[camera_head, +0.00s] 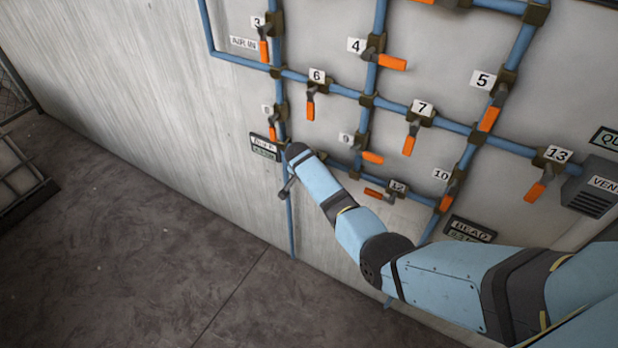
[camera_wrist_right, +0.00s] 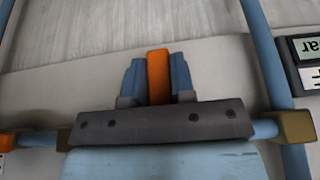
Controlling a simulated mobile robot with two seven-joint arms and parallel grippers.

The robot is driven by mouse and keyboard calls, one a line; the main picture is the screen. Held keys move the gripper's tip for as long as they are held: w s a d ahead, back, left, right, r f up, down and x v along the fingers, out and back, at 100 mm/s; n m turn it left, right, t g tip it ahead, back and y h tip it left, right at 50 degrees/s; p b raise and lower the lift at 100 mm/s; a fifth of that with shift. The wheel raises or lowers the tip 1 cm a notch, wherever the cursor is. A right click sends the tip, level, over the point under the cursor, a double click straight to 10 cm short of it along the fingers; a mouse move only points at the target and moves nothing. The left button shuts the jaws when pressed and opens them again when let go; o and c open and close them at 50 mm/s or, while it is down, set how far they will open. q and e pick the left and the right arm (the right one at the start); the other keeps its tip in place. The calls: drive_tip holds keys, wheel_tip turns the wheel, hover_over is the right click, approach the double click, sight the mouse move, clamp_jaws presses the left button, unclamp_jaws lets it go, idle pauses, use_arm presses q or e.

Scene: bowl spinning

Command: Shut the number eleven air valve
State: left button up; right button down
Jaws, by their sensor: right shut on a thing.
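In the right wrist view an orange valve handle (camera_wrist_right: 158,72) stands between the two blue fingers of my right gripper (camera_wrist_right: 158,66), which is shut on it. The valve's body is hidden behind the gripper's dark palm. In the head view my right arm comes in from the right and covers the pipe between valve 8 (camera_head: 272,125) and valve 12 (camera_head: 396,188). The number eleven tag is not visible, so I cannot read which number the held handle bears. The right gripper is mostly hidden in the head view. My left gripper is not in view.
Blue pipes (camera_head: 320,85) run across the pale wall (camera_head: 150,80) with several other orange-handled valves, including 6 (camera_head: 310,104), 9 (camera_head: 371,157) and 10 (camera_head: 446,202). A dark sign (camera_head: 264,146) is beside my wrist.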

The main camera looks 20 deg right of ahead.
idle(0.4)
drive_tip(key=c, duration=1)
unclamp_jaws()
drive_tip(key=shift+o, duration=0.2)
drive_tip(key=v, duration=1.3)
drive_tip(key=shift+r, duration=0.35)
drive_tip(key=shift+a, duration=0.1)
